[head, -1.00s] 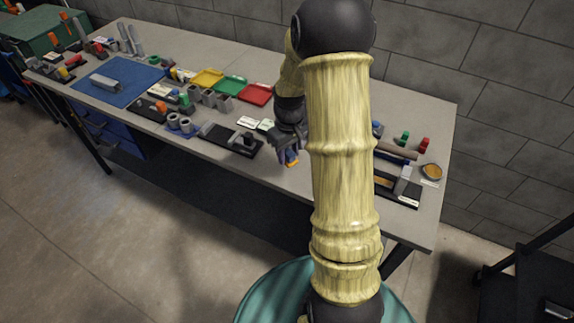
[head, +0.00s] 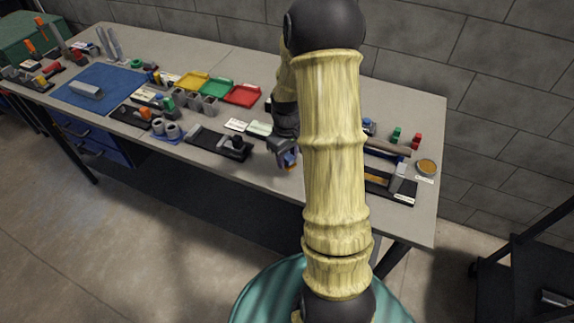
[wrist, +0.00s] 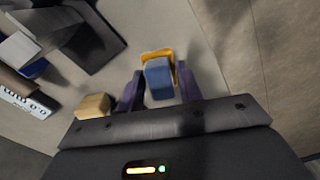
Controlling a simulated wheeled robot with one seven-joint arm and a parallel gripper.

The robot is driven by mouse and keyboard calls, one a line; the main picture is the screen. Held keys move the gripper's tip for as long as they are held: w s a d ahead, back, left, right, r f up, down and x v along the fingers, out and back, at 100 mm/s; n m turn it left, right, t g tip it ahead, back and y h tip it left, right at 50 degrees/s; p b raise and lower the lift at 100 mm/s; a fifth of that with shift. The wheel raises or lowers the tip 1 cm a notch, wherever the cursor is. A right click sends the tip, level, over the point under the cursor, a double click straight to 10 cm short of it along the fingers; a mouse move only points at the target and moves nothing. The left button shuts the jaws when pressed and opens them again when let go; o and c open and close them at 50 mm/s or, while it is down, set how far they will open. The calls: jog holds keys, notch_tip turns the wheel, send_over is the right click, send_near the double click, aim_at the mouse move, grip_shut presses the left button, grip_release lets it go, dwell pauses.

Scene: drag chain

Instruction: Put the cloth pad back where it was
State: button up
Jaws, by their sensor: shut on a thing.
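My gripper (head: 288,158) is above the front part of the bench, right of a black tray. In the wrist view its two purple fingers (wrist: 159,88) close on the sides of a small blue and orange piece (wrist: 158,76). The piece has a blue block side and an orange-yellow edge beyond it. It also shows in the head view (head: 291,163) at the fingertips. It may be the cloth pad; its material cannot be told. My arm hides part of the bench behind it.
The grey bench (head: 412,118) holds a black tray (head: 219,143) with a dark knob, yellow, green and red (head: 242,95) trays, and a blue mat (head: 100,86). Right of my arm are a black fixture (head: 392,188) and a round tin (head: 426,167). A tan block (wrist: 93,107) lies near the fingers.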

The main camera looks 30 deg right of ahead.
aim_at(286, 166)
jog(key=shift+f, duration=0.25)
jog(key=shift+w+f, duration=0.1)
jog(key=shift+f, duration=0.15)
notch_tip(286, 166, down, 3)
jog(key=shift+d+f, duration=0.1)
jog(key=shift+f, duration=0.05)
jog(key=shift+a+f, duration=0.1)
jog(key=shift+a, duration=0.1)
jog(key=o, duration=0.9)
jog(key=shift+d, duration=0.1)
